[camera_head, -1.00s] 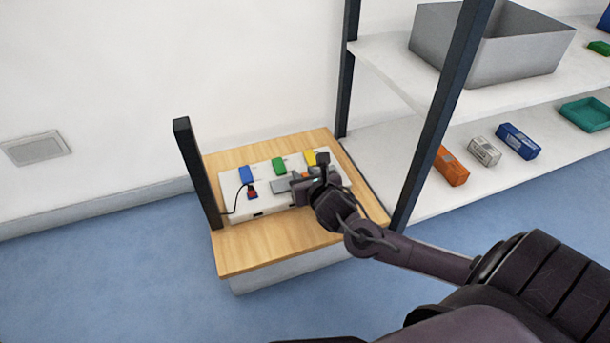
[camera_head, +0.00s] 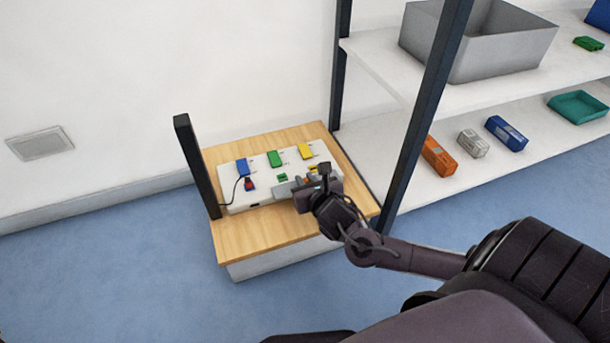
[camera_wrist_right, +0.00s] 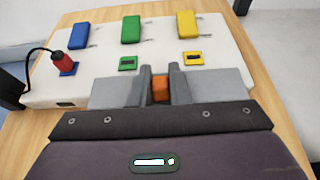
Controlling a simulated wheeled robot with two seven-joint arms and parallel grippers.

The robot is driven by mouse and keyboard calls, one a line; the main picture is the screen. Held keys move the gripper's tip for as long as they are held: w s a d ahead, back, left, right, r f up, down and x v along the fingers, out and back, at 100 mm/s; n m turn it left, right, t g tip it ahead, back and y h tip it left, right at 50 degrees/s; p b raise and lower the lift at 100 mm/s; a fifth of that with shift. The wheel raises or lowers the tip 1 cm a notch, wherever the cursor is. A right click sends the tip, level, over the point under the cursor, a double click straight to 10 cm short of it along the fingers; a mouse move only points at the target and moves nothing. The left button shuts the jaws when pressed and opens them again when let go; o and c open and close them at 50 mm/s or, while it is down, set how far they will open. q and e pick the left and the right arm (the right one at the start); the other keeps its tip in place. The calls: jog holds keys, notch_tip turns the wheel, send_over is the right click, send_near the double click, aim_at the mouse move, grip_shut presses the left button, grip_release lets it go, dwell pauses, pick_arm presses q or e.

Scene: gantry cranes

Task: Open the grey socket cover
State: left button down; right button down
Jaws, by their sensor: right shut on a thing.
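A white socket panel (camera_head: 235,207) lies on a wooden-topped stand. Its grey cover (camera_head: 283,190) is a flat plate near the panel's front edge; in the right wrist view the grey cover (camera_wrist_right: 118,92) spans both sides of my fingers. My right gripper (camera_head: 312,182) is shut on the cover's orange handle (camera_wrist_right: 160,90), which shows between the two fingers. A green socket (camera_wrist_right: 128,63) and a yellow socket (camera_wrist_right: 193,58) lie exposed just behind the grey cover. The gripper and arm hide part of the cover in the head view. My left gripper is not in view.
Blue (camera_head: 242,166), green (camera_head: 275,158) and yellow (camera_head: 305,151) blocks sit along the panel's back. A red plug (camera_wrist_right: 63,63) with a black cable stands at left. Dark posts (camera_head: 195,165) flank the stand. A shelf with a grey bin (camera_head: 500,55) is at right.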

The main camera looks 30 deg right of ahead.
jog(key=c, duration=1.4)
grip_release()
jog(key=shift+o, duration=0.2)
jog(key=shift+s+a+r+p, duration=0.1)
jog(key=shift+s+r+p, duration=0.2)
jog(key=shift+s+p, duration=0.15)
jog(key=p+v, duration=0.4)
jog(key=v, duration=0.1)
jog(key=shift+s+r, duration=0.1)
jog(key=shift+s, duration=0.05)
jog(key=shift+s+a+r, duration=0.1)
jog(key=shift+s+a, duration=0.1)
jog(key=shift+s, duration=0.45)
